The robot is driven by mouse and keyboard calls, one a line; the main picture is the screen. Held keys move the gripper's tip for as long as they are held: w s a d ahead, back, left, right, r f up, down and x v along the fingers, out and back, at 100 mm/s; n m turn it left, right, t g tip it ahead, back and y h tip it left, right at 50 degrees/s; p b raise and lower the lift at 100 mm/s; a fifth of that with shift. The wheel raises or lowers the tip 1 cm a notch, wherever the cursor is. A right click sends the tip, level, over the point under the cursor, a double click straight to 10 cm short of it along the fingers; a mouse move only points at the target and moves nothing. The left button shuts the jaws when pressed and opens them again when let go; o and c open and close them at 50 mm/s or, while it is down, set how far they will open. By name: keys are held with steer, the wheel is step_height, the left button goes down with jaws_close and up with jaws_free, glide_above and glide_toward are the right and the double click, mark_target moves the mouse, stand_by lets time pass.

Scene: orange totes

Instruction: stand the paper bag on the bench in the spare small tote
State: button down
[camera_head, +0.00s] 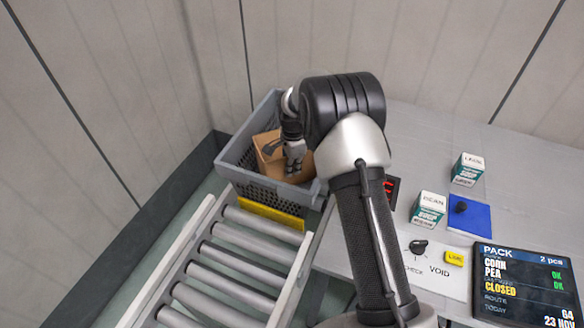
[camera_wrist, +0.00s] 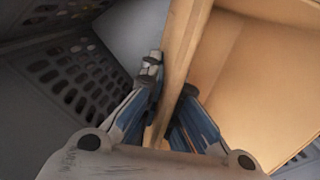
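The brown paper bag (camera_head: 268,163) is inside a grey tote with perforated walls (camera_head: 248,178). It looks upright, with its open top facing up; its base is hidden. My gripper (camera_head: 294,158) reaches down into the tote at the bag. In the wrist view the bag's wall (camera_wrist: 178,60) runs between the two fingers of my gripper (camera_wrist: 168,110). One finger is inside the bag and one outside, close against the wall, so it looks shut on it. The perforated tote wall (camera_wrist: 75,75) shows to the left.
A roller conveyor (camera_head: 235,262) runs up to the tote. On the grey bench at right stand two small cartons (camera_head: 428,208) (camera_head: 467,169), a blue pad (camera_head: 470,216) with a dark knob, a yellow tag (camera_head: 454,258) and a dark display (camera_head: 520,287). The bench behind the cartons is clear.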

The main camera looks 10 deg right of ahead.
steer(key=shift+f, duration=0.45)
steer(key=c, duration=1.8)
jaws_free()
steer(key=s+r+n+t+p, duration=0.15)
steer(key=s+r, duration=0.25)
steer(key=r, duration=0.8)
steer(key=s+r+n+g+p, duration=0.1)
steer(key=s+r+n+p, duration=0.15)
steer(key=r, duration=1.05)
steer(key=s+d+r+n+t, duration=0.15)
steer(key=s+r+n, duration=0.25)
steer(key=s+r, duration=0.5)
steer(key=s+f+n+t, duration=0.2)
steer(key=s+n, duration=0.5)
steer(key=s, duration=1.6)
steer(key=shift+f+n, duration=0.15)
steer(key=shift+n, duration=0.25)
